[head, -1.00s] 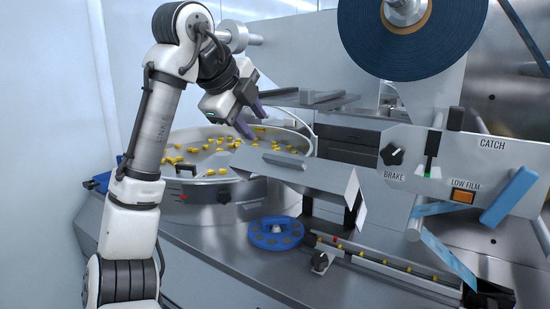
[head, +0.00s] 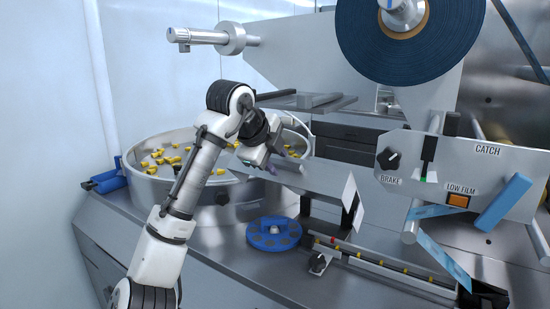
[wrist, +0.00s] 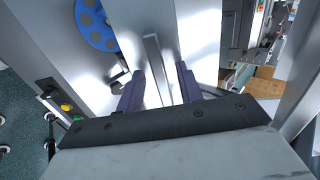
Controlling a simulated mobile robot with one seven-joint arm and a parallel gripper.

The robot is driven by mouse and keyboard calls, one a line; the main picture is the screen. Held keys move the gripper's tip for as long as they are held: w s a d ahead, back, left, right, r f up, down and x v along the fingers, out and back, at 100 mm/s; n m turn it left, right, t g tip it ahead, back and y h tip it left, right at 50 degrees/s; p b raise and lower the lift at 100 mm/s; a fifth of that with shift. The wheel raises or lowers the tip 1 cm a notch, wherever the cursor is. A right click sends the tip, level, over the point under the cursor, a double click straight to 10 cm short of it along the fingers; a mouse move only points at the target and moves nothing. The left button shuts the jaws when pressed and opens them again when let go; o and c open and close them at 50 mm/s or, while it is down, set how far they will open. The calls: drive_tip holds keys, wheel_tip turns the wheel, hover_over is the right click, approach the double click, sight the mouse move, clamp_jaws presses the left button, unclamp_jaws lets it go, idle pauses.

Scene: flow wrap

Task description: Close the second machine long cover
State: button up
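A long pale metal cover-like panel (head: 340,182) runs across the middle of the machine in the head view, raised above the counter; I cannot tell for sure that it is the long cover. My gripper (head: 281,161) is at its left end, over the near right side of the round bowl. In the wrist view my gripper (wrist: 160,87) has its two dark purple fingers apart. A narrow metal bar (wrist: 153,62) shows in the gap between them, with space on both sides. I cannot tell whether the fingers touch it.
The round bowl (head: 146,170) holds several yellow pieces. A blue disc (head: 273,235) with holes lies on the counter, right of the bowl. A rail (head: 390,268) with yellow pieces runs at the front right. A control panel (head: 460,174) and a blue film roll (head: 375,40) stand right.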

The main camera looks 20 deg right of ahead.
clamp_jaws()
drive_tip(key=shift+f, duration=0.1)
idle(0.3)
